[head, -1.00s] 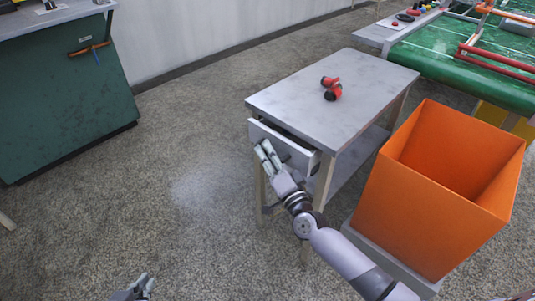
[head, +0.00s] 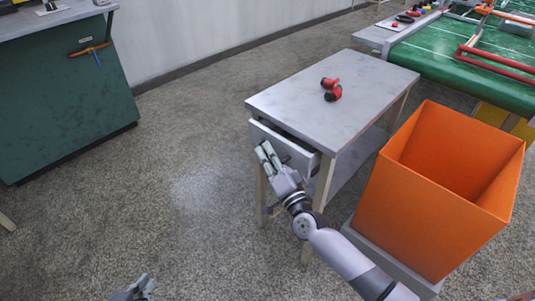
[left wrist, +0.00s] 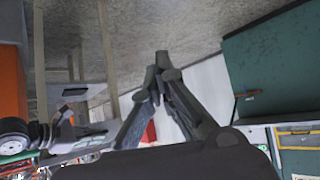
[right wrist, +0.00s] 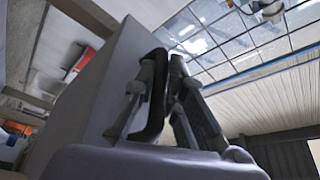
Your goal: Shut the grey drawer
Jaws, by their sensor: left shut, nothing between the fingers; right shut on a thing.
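The grey drawer (head: 302,158) is in the side table with the grey top (head: 345,85). It stands partly out, with a dark gap between its front and the tabletop edge. My right gripper (head: 266,150) is at the drawer front in the head view. In the right wrist view it is shut on the dark drawer handle (right wrist: 157,95), with the grey front beside it. My left gripper (head: 143,285) is at the bottom edge of the head view, away from the table. In the left wrist view its fingers (left wrist: 162,65) are together and empty.
A red and black tool (head: 331,89) lies on the tabletop. A large open orange bin (head: 430,210) stands right of the table, close to my right arm. A green cabinet (head: 70,105) is at the left. The floor left of the table is clear.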

